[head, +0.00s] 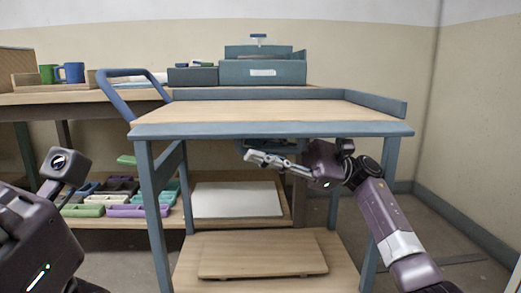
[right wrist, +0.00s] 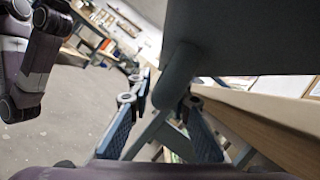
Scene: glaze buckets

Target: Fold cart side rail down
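The cart has a blue frame and a wooden top (head: 265,110). A blue rail (head: 375,102) stands raised along its right side. A blue band (head: 270,130) runs along the near edge, and a blue part (head: 270,144) shows under it, partly hidden. My right gripper (head: 256,159) is below the near edge, reaching left. In the right wrist view, its fingers (right wrist: 160,122) are apart, with a rounded blue-grey bar (right wrist: 180,75) at or just beyond the fingertips; I cannot tell whether they touch it. My left arm shows at far left; its gripper is out of view.
A blue push handle (head: 122,95) rises at the cart's left. A wooden board (head: 265,254) lies on its lower shelf. Behind stands a workbench with mugs (head: 70,72), blue boxes (head: 262,72) and coloured trays (head: 100,195) below. A wall closes the right side.

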